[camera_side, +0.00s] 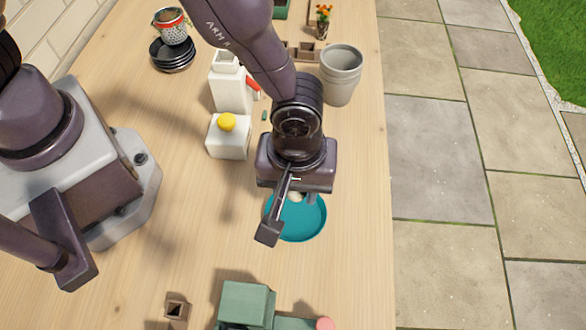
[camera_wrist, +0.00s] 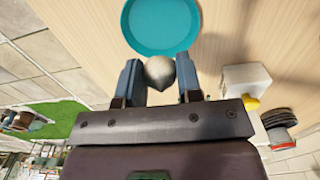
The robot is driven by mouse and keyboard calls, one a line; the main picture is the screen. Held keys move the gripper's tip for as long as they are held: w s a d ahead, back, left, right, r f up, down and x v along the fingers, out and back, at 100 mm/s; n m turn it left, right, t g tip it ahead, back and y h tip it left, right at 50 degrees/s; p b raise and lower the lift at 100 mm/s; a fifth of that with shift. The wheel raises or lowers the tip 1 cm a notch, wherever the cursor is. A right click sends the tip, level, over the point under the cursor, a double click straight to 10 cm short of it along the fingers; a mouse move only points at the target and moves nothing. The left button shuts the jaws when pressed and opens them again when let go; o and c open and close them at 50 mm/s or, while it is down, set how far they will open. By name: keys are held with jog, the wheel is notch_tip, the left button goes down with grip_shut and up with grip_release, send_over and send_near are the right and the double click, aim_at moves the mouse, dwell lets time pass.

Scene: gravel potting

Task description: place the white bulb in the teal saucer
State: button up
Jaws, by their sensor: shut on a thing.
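The white bulb (camera_wrist: 160,72) is held between the two fingers of my gripper (camera_wrist: 160,80) in the wrist view. In the side view a small pale part of the bulb (camera_side: 296,196) shows under my gripper, mostly hidden by it. The teal saucer (camera_side: 312,222) lies on the wooden table, and my gripper is over its upper edge in the side view. In the wrist view the saucer (camera_wrist: 160,28) appears just beyond the bulb. I cannot tell how far the bulb is above the saucer.
A green object (camera_side: 245,303) and a small brown pot (camera_side: 176,309) are at the front. Black saucers (camera_side: 172,58) are at the back left.

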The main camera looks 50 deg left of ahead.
aim_at(296, 215)
jog(key=shift+f, duration=3.5)
jog(key=o, duration=1)
notch_tip(296, 215, up, 7)
jog(key=shift+r, duration=0.1)
